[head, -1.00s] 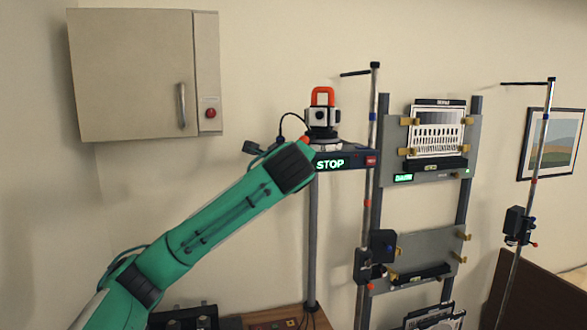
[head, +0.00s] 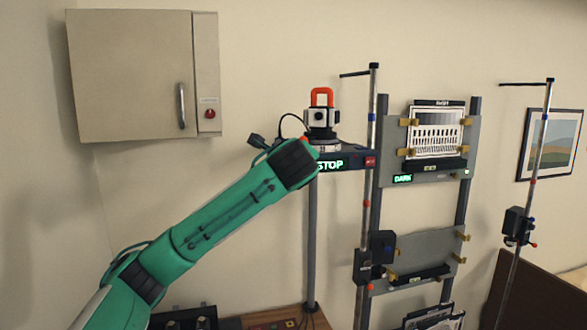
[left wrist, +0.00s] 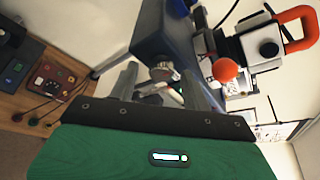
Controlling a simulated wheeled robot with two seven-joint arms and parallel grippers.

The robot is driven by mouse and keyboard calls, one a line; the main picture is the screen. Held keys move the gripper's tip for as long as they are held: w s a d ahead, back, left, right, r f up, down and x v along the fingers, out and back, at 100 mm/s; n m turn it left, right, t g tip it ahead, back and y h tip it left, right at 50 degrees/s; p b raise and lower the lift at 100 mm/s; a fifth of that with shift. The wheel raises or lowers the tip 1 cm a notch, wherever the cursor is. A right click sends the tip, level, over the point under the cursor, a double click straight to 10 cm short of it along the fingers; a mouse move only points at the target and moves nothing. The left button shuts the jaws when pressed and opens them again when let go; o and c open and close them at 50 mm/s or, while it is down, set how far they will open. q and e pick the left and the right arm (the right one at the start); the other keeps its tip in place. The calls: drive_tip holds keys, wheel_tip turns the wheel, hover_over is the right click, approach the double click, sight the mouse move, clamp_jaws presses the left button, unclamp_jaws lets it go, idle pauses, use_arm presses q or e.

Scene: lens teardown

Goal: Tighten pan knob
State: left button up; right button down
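A white and black camera-like device with an orange handle (head: 322,108) stands on a grey round base (head: 321,143) on a post-mounted shelf. It also shows in the left wrist view (left wrist: 262,45). Below it there are a silver ridged knob (left wrist: 164,73) and an orange ball knob (left wrist: 225,69); I cannot tell for sure which is the pan knob. My left gripper (left wrist: 160,80) has its fingers apart, with the silver knob between or just beyond the tips; contact is not clear. In the head view my left arm hides its fingers. My right gripper is not in view.
A lit STOP display (head: 330,164) fronts the shelf, close to my left wrist. A grey cabinet (head: 130,75) hangs at upper left. A rack with panels (head: 425,150) and thin poles stand to the right. A red control box (left wrist: 50,84) sits on the wooden bench.

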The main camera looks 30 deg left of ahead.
use_arm(q)
drive_tip(key=b+v, duration=0.5)
drive_tip(key=v, duration=0.8)
drive_tip(key=shift+s+d+r, duration=0.2)
drive_tip(key=shift+s, duration=0.1)
idle(0.4)
